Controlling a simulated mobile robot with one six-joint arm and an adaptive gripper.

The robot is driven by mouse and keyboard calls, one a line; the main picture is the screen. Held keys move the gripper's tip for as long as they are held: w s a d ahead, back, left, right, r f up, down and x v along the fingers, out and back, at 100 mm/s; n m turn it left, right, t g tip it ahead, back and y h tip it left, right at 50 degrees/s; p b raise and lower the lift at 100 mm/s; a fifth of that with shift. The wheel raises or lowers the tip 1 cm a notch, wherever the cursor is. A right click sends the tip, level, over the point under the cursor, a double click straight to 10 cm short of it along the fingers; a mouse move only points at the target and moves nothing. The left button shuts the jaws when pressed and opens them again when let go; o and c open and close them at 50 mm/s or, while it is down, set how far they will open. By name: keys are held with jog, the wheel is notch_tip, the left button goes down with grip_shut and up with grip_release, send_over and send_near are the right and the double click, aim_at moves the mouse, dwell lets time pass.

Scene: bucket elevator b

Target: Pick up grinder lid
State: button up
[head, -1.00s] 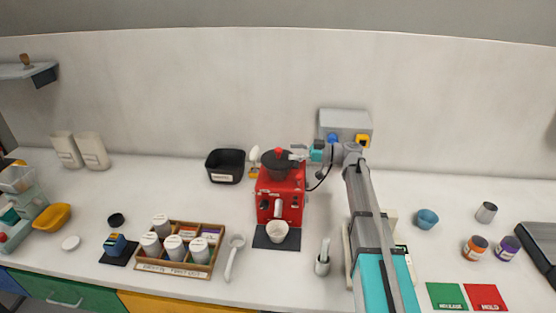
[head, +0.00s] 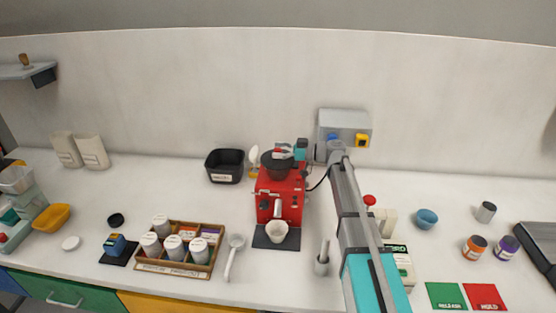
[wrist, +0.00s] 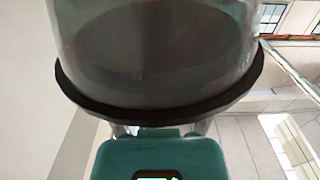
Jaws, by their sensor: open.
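The grinder lid (head: 268,160) shows as a round dark piece on top of the red machine (head: 268,185) in the head view, with a bit of red at its middle. My gripper (head: 283,152) is at the top of this piece, its fingers around or just over the red part. It is open; contact cannot be told. The fingers partly hide the red part. In the wrist view a large clear, dark-rimmed round thing (wrist: 160,112) fills the upper middle, very close; I cannot tell which part it is.
A white cup (head: 277,232) stands at the machine's front. A grey box (head: 343,124) is on the wall behind. A wooden tray (head: 175,268) of jars is at front left. A red knob (head: 369,200) shows beside my arm.

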grip_shut()
dwell(0.4)
jog(key=shift+r, duration=0.15)
jog(key=shift+r+p, duration=0.95)
jog(key=shift+p, duration=0.1)
jog(key=s+d+r+p, duration=0.3)
jog(key=s+r+p, duration=0.8)
jog(key=s, duration=0.2)
jog(key=shift+s, duration=0.35)
jog(key=shift+f, duration=0.15)
